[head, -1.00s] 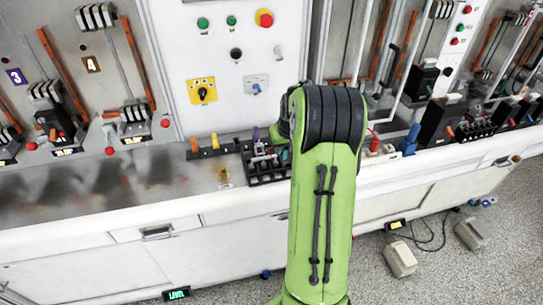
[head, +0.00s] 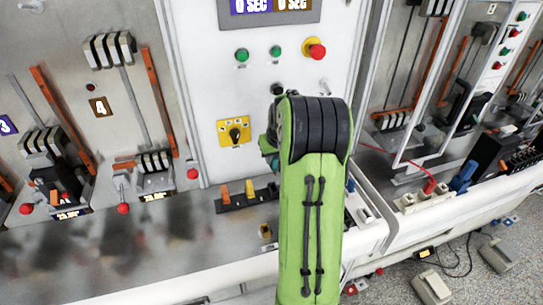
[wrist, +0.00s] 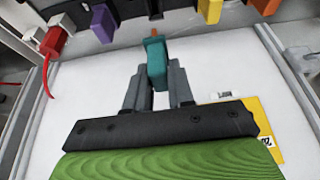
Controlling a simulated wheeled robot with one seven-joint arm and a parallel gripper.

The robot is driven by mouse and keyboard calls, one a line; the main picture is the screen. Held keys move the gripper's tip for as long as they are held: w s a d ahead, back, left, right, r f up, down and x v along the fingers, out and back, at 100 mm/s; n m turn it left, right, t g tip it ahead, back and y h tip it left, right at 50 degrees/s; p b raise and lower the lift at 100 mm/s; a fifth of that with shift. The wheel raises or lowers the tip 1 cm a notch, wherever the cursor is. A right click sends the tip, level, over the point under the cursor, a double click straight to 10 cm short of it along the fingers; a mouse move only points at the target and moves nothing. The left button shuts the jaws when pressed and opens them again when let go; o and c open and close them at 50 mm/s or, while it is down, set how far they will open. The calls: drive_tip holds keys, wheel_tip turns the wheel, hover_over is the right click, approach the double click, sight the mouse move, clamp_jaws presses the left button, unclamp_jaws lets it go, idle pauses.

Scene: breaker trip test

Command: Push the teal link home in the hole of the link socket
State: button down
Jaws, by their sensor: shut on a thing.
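My gripper (wrist: 158,88) is shut on the teal link (wrist: 155,62) in the wrist view. The link sticks out beyond the fingertips, with a small orange-brown tip at its far end. It is held in front of a plain white surface, apart from the dark strip at the top of the view. In the head view my arm hides the fingertips and most of the link.
A dark rack (head: 247,200) on the bench carries orange and yellow pieces. Purple (wrist: 102,23), yellow (wrist: 210,10) and orange pieces show at the top of the wrist view. A red plug (wrist: 53,42) with a cable is at left. A yellow switch plate (head: 234,132) is on the panel.

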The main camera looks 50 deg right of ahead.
sight(275, 168)
drive_tip(key=shift+s, duration=0.2)
drive_tip(key=shift+w+f+b, duration=0.25)
drive_tip(key=shift+b, duration=0.1)
wheel_tip(275, 168, down, 5)
drive_tip(key=b, duration=0.4)
drive_tip(key=shift+s+f, duration=0.1)
drive_tip(key=shift+f, duration=0.1)
drive_tip(key=shift+f+b, duration=1.85)
drive_tip(key=shift+b, duration=0.15)
idle(0.8)
drive_tip(key=c, duration=0.9)
unclamp_jaws()
drive_tip(key=shift+r, duration=0.1)
drive_tip(key=p+v, duration=0.2)
drive_tip(key=v, duration=1.3)
drive_tip(key=shift+s+a+r, duration=0.1)
drive_tip(key=shift+s+r, duration=0.05)
drive_tip(key=shift+r, duration=0.2)
